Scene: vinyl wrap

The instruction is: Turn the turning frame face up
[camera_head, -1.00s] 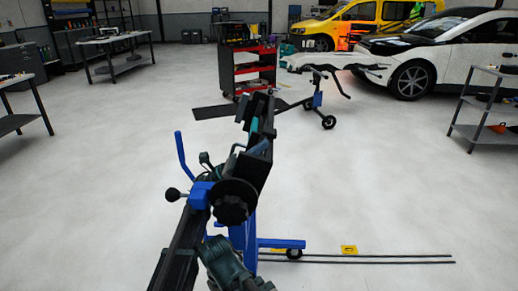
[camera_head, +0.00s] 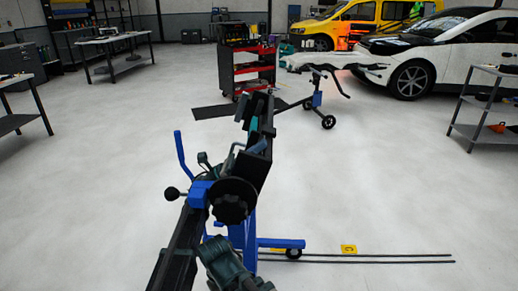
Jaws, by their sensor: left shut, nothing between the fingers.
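The turning frame (camera_head: 187,240) stands right in front of me on a blue stand (camera_head: 250,230). Its long black beam runs from the bottom of the view up and away, and its black cross parts (camera_head: 255,168) are seen nearly edge-on, steeply tilted. A round black disc (camera_head: 233,200) sits at its blue pivot, with a black knob (camera_head: 172,194) and a blue lever (camera_head: 182,155) on the left. My left gripper (camera_head: 204,159) is shut and empty beside the pivot, partly hidden by the frame. I cannot make out my right gripper.
A red tool trolley (camera_head: 248,72), a stand holding a white car part (camera_head: 335,61), and two cars stand behind. Benches (camera_head: 115,42) are at the left, a shelf (camera_head: 490,105) at the right. Two thin floor rails (camera_head: 380,258) run right from the stand's base.

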